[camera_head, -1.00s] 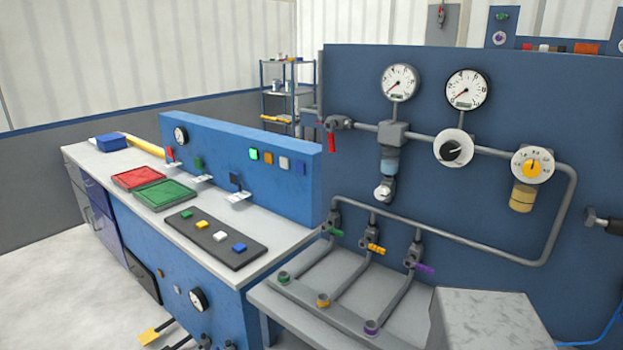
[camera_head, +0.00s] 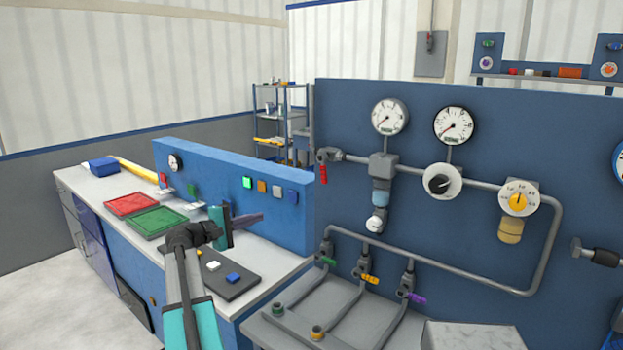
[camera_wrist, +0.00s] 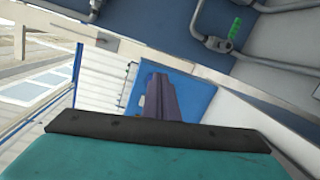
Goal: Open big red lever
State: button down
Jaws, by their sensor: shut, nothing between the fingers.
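The red lever (camera_head: 323,172) hangs down from a valve at the left end of the upper pipe, on the big blue panel (camera_head: 560,130). My gripper (camera_head: 258,217) is in front of the light blue bench panel, to the left of and lower than the red lever in the picture. Its dark fingers are together and hold nothing; they also show in the wrist view (camera_wrist: 158,98). The lever is apart from the fingers. I cannot make out the red lever in the wrist view.
Below run branch pipes with green (camera_head: 328,260), orange (camera_head: 370,280) and purple (camera_head: 416,298) valve handles. Gauges (camera_head: 390,117) and knobs sit right of the lever. The bench holds red (camera_head: 130,204) and green (camera_head: 158,221) trays. The green handle shows in the wrist view (camera_wrist: 235,30).

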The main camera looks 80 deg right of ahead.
jog(key=s+d+r+m+g, duration=0.1)
jog(key=s+d+r+g, duration=0.1)
jog(key=s+r, duration=0.5)
notch_tip(320, 180, up, 3)
jog(key=shift+r+g, duration=0.2)
jog(key=shift+g, duration=0.2)
jog(key=shift+s+d+p, duration=0.2)
jog(key=shift+p, duration=0.1)
